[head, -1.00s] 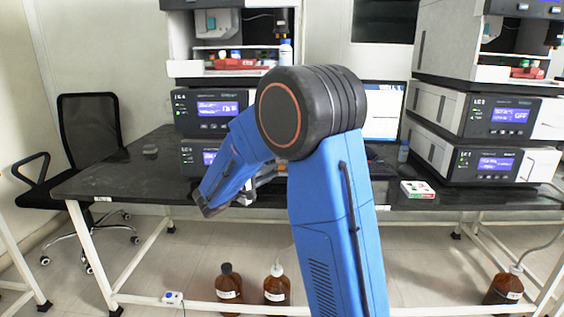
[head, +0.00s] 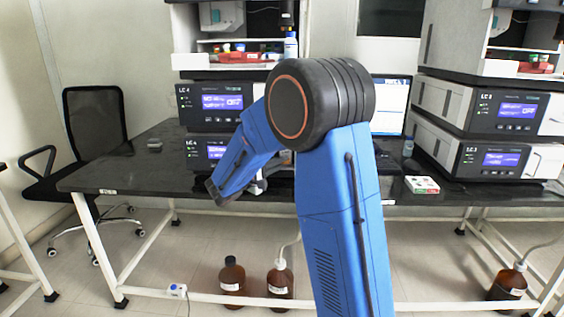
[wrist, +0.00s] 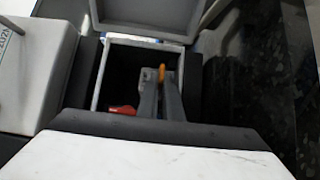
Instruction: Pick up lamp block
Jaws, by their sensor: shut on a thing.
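In the wrist view, my gripper (wrist: 160,84) reaches down into an open box-like compartment (wrist: 98,82) with pale rims. Its two grey fingers are shut on a small piece with an orange part (wrist: 162,72), which I take to be the lamp block. Most of that piece is dark or hidden by the fingers. A red part (wrist: 122,110) lies lower in the compartment, left of the fingers. In the head view, my blue arm hides the fingertips and the lamp block.
A pale lid or panel (wrist: 150,16) stands at the compartment's far side. Stacked instruments stand on the dark bench (head: 130,180), at centre-left (head: 222,102) and right (head: 508,110). Brown bottles (head: 232,282) stand below.

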